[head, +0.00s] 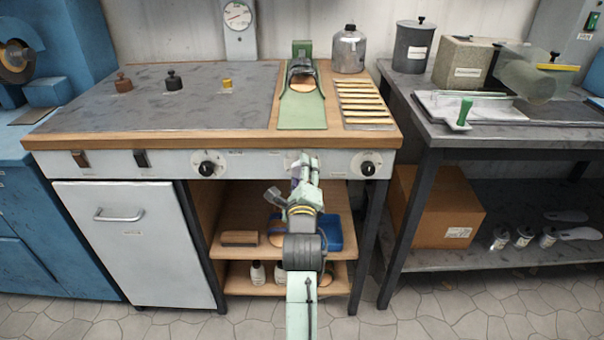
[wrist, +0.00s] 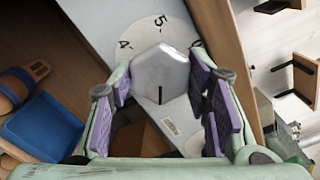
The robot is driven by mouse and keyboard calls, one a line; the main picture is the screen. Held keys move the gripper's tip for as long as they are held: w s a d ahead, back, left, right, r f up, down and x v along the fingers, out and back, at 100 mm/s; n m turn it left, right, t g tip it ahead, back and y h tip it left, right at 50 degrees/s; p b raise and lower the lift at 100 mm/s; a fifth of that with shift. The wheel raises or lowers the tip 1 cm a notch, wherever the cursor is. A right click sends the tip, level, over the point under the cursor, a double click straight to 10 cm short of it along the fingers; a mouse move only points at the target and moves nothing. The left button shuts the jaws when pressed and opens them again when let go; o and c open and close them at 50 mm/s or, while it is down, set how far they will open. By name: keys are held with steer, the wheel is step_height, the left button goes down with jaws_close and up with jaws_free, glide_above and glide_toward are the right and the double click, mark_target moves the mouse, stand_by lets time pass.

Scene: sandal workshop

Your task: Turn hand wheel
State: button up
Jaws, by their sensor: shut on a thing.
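The hand wheel (wrist: 158,68) shows in the wrist view as a grey, faceted knob with a short dark line near its lower edge. It sits on a pale dial plate (wrist: 106,30) marked with 4 and 5; another mark at the right is partly covered. My gripper (wrist: 162,80) is shut on the wheel, with a purple-padded finger on each side. In the head view my gripper (head: 304,172) is at the bench's front panel (head: 260,162), between two black knobs, and hides the wheel there.
Black knobs sit left (head: 208,168) and right (head: 367,168) on the panel. Below, an open shelf (head: 236,222) holds a brush, a blue tray (head: 335,233) and bottles. A green board (head: 303,115) with a sandal lies on the bench top. Tiled floor in front is clear.

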steer(key=o, duration=1.2)
steer(key=shift+s, duration=0.1)
steer(key=s, duration=0.7)
steer(key=shift+s, duration=0.15)
